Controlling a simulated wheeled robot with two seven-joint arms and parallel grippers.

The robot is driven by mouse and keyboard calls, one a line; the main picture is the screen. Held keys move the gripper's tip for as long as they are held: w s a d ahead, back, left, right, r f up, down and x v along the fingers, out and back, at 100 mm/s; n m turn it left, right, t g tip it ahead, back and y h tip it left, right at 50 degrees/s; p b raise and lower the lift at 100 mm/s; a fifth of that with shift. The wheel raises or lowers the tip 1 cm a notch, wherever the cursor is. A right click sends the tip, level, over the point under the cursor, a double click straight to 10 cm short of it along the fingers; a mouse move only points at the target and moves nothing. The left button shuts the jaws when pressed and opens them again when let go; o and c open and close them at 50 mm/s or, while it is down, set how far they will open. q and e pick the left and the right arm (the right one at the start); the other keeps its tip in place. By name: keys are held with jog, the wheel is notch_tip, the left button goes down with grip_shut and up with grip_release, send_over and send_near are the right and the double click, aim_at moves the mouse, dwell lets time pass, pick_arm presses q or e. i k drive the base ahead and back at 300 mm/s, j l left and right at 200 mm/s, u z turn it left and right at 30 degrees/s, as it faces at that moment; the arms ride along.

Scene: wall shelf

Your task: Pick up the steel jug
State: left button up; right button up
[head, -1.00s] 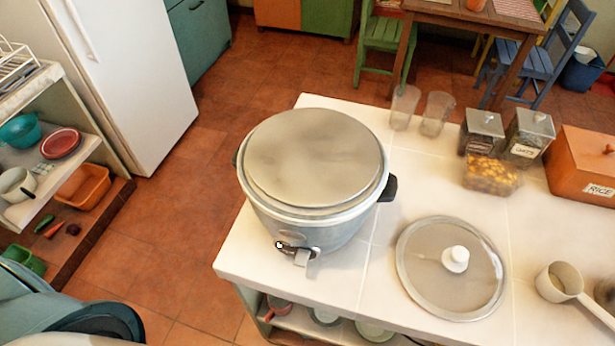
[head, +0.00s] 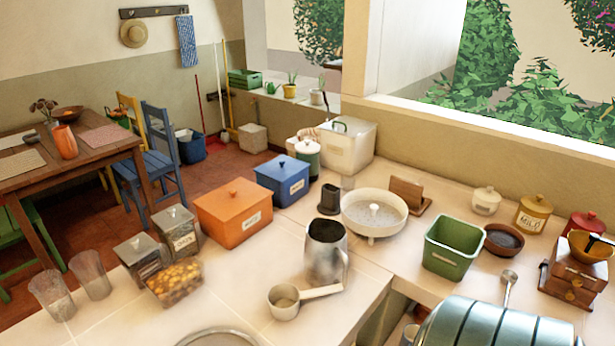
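The steel jug (head: 326,252) stands upright on the white tiled counter, right of centre in the head view. It is a grey metal cylinder with a dark open top. The handle of a cream ladle-like pan (head: 286,300) lies just in front of its base; I cannot tell if they touch. Neither of my grippers is in view.
An orange box (head: 234,215) and a blue box (head: 282,180) stand behind left of the jug. A white strainer bowl (head: 374,213) and a dark cup (head: 330,198) are behind it. A green tub (head: 453,247) stands to the right. Glass jars and tumblers are left.

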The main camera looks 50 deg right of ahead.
aim_at(325, 261)
jog(key=z, duration=1.7)
jog(key=k, duration=0.45)
jog(key=i, duration=0.45)
